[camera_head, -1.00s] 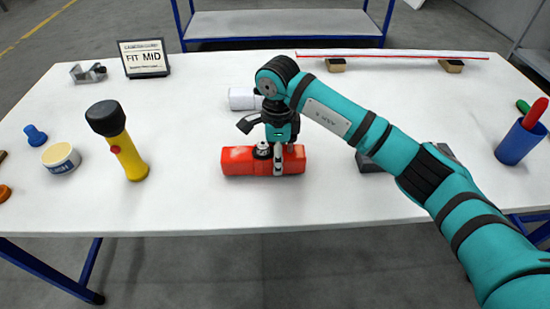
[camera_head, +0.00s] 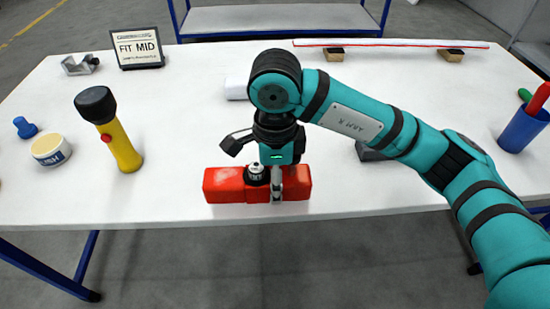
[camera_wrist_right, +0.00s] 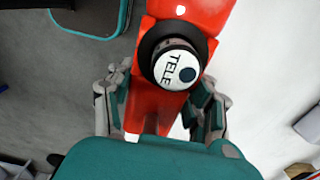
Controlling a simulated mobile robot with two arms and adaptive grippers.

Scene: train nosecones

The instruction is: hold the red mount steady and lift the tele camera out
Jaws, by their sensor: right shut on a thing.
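My right gripper (camera_head: 277,186) points down and is shut on the mount, right of the camera. In the wrist view, fingers of my right gripper (camera_wrist_right: 160,118) flank the red body. My left gripper is out of view.
A FIT MID sign (camera_head: 137,47) is behind. A white block (camera_head: 236,88) and grey block (camera_head: 370,153) are partly hidden by my arm. A blue cup (camera_head: 521,130) stands right.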

